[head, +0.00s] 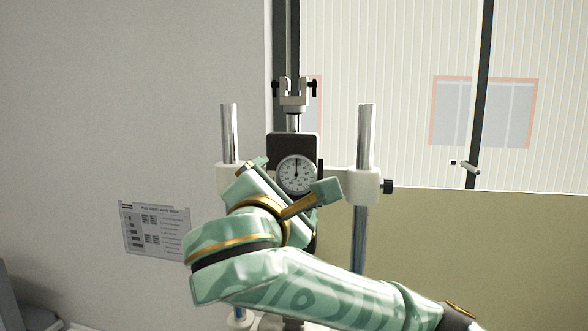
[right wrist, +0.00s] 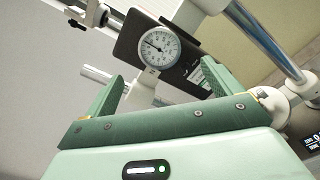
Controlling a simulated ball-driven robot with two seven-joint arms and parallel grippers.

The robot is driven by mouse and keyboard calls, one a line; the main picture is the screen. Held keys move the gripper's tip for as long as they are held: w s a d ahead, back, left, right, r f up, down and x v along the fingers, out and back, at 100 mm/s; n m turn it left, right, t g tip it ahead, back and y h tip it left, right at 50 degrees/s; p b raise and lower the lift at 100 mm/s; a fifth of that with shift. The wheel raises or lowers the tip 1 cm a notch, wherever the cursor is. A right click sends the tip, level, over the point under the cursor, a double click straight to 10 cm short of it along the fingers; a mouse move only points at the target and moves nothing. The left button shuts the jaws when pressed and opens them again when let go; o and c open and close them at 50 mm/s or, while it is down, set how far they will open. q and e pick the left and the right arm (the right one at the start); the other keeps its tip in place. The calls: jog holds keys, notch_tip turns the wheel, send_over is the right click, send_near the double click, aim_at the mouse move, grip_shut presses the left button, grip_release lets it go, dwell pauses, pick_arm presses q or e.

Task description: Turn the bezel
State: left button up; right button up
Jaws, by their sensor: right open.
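The round dial gauge with its bezel (head: 297,174) sits on the dark body of the hardness tester (head: 292,142), between two upright posts. In the right wrist view the white dial and its bezel (right wrist: 157,48) appear tilted, beyond the fingers. My right gripper (head: 292,178) is in front of the dial, its green fingers spread to either side of it in the head view. In the right wrist view the open fingers (right wrist: 160,86) are short of the dial, with nothing between them. My right arm hides the lower part of the tester. My left gripper is out of view.
A chrome post (head: 229,133) stands left of the dial and another post (head: 366,135) right, both close to my right gripper. A clamp (head: 293,95) is above. A printed sheet (head: 156,229) is on the wall at left.

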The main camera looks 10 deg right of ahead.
aim_at(296, 177)
jog(key=p+x, duration=0.1)
jog(key=x, duration=0.2)
jog(key=p+x, duration=0.1)
jog(key=x, duration=0.2)
jog(key=shift+d+r, duration=0.1)
jog(key=shift+r, duration=0.15)
jog(key=shift+w+d+p, duration=0.15)
jog(key=shift+w+p, duration=0.2)
jog(key=shift+w, duration=0.2)
jog(key=shift+w+d+f, duration=0.15)
jog(key=shift+w+f, duration=0.1)
jog(key=shift+w, duration=0.15)
jog(key=c, duration=1)
jog(key=shift+f+b, duration=0.2)
jog(key=shift+b, duration=0.25)
jog(key=shift+f+m+b, duration=0.2)
jog(key=shift+m+b, duration=0.5)
jog(key=shift+b, duration=0.35)
jog(key=shift+m+b, duration=0.4)
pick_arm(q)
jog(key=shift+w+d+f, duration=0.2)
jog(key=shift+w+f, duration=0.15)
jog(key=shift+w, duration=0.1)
pick_arm(e)
jog(key=shift+r+m, duration=0.3)
jog(key=shift+m, duration=0.3)
